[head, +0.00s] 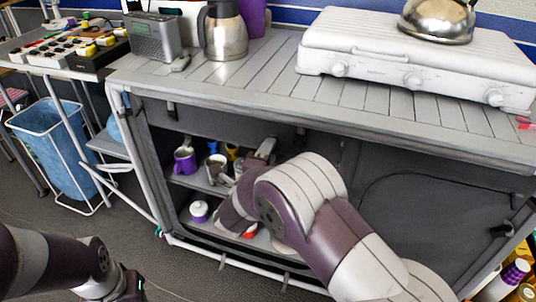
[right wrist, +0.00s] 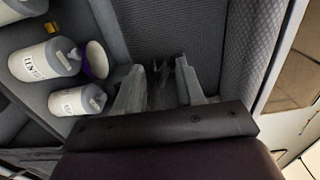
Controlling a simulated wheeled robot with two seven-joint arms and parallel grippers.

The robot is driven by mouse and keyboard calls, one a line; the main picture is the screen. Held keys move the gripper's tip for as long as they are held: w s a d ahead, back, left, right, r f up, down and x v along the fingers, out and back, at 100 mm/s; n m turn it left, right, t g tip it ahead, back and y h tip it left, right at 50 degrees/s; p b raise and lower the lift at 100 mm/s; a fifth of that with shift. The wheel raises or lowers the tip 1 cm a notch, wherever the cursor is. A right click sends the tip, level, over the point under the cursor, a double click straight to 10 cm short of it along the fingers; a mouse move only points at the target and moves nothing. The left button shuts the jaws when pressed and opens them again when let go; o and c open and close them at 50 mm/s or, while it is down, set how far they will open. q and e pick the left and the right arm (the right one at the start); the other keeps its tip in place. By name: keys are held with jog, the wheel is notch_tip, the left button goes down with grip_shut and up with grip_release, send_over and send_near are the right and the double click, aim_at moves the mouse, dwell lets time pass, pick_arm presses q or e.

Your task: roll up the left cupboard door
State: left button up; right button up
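The left cupboard (head: 205,187) is open in the head view, and its shelves show. A dark fabric band (head: 215,122) with short straps runs along the top of the opening; I cannot tell whether it is part of the door. Dark fabric also shows low at the front. My right arm reaches into the opening, and its forearm hides much of the right side. In the right wrist view my right gripper (right wrist: 161,72) has its fingers apart, in front of dark grey fabric (right wrist: 165,28), with nothing clearly held. My left gripper (head: 128,287) is low at the left, its fingers unclear.
The shelves hold a purple mug (head: 185,160), a pale mug (head: 217,169) and a white canister (head: 199,211). The right cupboard door (head: 430,215) is closed. A stove (head: 410,62), a jug (head: 224,32) and a radio (head: 154,38) stand on the counter. A blue bin (head: 55,145) stands left.

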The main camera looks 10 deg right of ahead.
aim_at(273, 129)
grip_shut()
notch_tip(273, 129, up, 5)
jog(key=p, duration=0.3)
grip_release()
jog(key=p+v, duration=0.2)
jog(key=v, duration=1)
jog(key=shift+s+a+p, duration=0.2)
jog(key=shift+s+p, duration=0.05)
jog(key=shift+p, duration=0.1)
